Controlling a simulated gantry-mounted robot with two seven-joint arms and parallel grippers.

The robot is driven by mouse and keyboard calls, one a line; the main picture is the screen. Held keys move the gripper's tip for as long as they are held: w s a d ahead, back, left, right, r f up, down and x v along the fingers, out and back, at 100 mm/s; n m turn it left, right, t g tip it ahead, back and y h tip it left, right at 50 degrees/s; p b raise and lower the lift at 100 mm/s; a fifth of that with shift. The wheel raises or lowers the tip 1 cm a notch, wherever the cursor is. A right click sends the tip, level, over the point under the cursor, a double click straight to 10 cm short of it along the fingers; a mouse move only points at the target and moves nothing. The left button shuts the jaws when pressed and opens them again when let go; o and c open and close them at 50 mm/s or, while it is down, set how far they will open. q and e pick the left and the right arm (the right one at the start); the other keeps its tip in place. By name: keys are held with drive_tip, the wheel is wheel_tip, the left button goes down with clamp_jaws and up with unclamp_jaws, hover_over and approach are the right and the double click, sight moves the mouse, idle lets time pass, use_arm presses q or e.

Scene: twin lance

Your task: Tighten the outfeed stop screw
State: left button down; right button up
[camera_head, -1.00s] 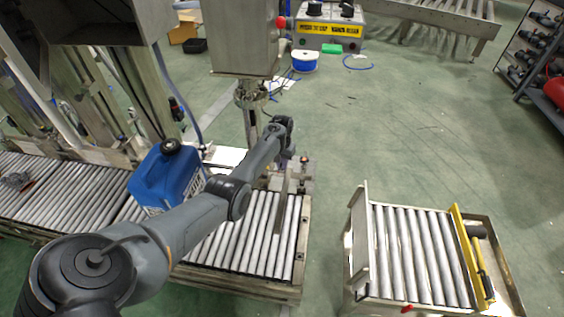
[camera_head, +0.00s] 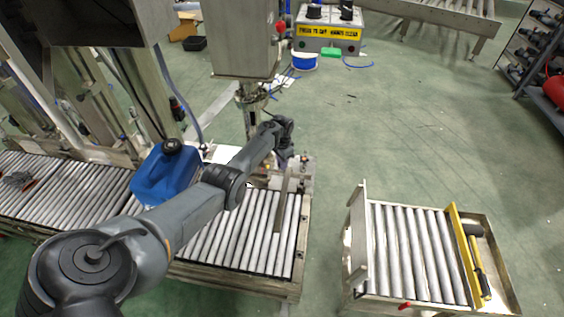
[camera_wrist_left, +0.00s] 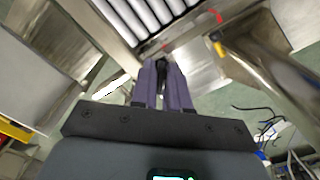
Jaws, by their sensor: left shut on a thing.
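My left gripper (camera_head: 290,158) is at the far right end of the roller conveyor, by the metal stop plate (camera_head: 283,205). In the left wrist view its two purple-grey fingers (camera_wrist_left: 163,70) are closed on a small dark piece (camera_wrist_left: 162,72), which I take to be the head of the outfeed stop screw. The fingers hide most of it, so its thread and seating cannot be seen. The right gripper is not in view.
A blue jerrycan (camera_head: 165,175) stands on the conveyor rollers (camera_head: 240,235), left of my forearm. A separate roller cart (camera_head: 415,255) with a yellow bar (camera_head: 466,255) stands to the right, across a floor gap. A control box (camera_head: 330,33) is at the back.

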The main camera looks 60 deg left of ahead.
use_arm(q)
drive_tip(key=shift+s+f+m, duration=0.1)
drive_tip(key=shift+f+m, duration=0.1)
drive_tip(key=shift+m, duration=0.9)
drive_tip(key=m, duration=0.4)
drive_tip(key=shift+b, duration=0.4)
